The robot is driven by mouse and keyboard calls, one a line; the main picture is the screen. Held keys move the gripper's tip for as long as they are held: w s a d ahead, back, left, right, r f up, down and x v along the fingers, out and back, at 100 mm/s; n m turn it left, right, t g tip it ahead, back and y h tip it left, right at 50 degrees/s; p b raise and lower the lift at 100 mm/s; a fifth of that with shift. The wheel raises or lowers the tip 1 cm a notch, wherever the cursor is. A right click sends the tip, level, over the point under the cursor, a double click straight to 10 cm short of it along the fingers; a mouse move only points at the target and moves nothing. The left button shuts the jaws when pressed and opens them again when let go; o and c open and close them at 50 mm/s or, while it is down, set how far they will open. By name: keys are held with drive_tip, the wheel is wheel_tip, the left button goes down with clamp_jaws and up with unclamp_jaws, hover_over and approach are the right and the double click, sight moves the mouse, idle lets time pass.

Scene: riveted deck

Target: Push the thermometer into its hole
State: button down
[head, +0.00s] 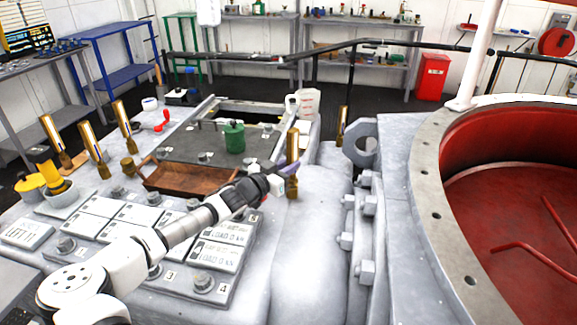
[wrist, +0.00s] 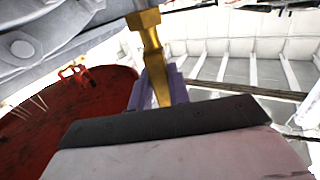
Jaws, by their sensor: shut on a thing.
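The thermometer (head: 292,150) is a slim upright brass piece with a pale face and a wider brass lower end, near the right edge of the grey deck machinery. My gripper (head: 287,168) reaches it from the left, its purple fingers shut on its middle. In the wrist view the brass thermometer (wrist: 150,45) runs between the purple fingers (wrist: 164,88), its thicker part at the top of the picture. The hole is not visible; I cannot tell whether the lower end is in it or just above the grey surface.
Similar brass thermometers stand at the left (head: 95,150) and behind a flange (head: 342,122). A rusty tray (head: 180,180), a green canister (head: 234,138) and a white jug (head: 307,103) are near my arm. A large red-lined drum (head: 480,180) fills the right.

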drive_tip(key=shift+f, duration=0.15)
drive_tip(key=c, duration=1.3)
unclamp_jaws()
drive_tip(key=shift+f, duration=0.15)
drive_tip(key=shift+o, duration=0.2)
drive_tip(key=shift+s, duration=0.1)
wheel_tip(320, 180, up, 21)
drive_tip(key=b, duration=0.2)
drive_tip(key=shift+f, duration=0.2)
